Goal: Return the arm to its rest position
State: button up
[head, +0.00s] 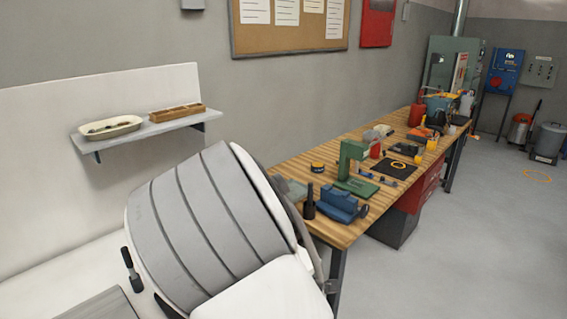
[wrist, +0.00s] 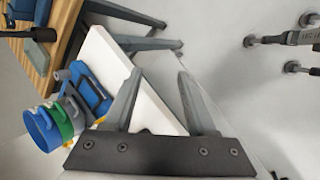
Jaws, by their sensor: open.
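My gripper (wrist: 159,74) shows in the wrist view, with its two grey fingers spread apart from a dark mounting bar. It is open and nothing sits between the fingers. A white panel (wrist: 122,62) lies behind and beyond the fingers. The gripper does not show in the head view, so I cannot tell its place relative to the bench there.
A grey ribbed drum-like body (head: 190,225) fills the near left. A wooden workbench (head: 330,160) holds a green press (head: 352,165) and a blue vise (head: 340,203). Blue and green round parts (wrist: 62,122) lie left of my gripper. Floor (head: 480,240) is clear at right.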

jog(key=s+d+r+m+y, duration=0.1)
jog(key=s+d+r+m, duration=0.3)
jog(key=s+r+m, duration=0.4)
jog(key=s+d+r+m+y, duration=0.1)
jog(key=s+d+r+m, duration=0.4)
jog(key=s+r+m, duration=0.3)
jog(key=shift+s+d+r+m+t+y, duration=0.35)
jog(key=shift+s+r, duration=1.85)
jog(key=shift+r, duration=2.4)
jog(key=shift+a, duration=0.1)
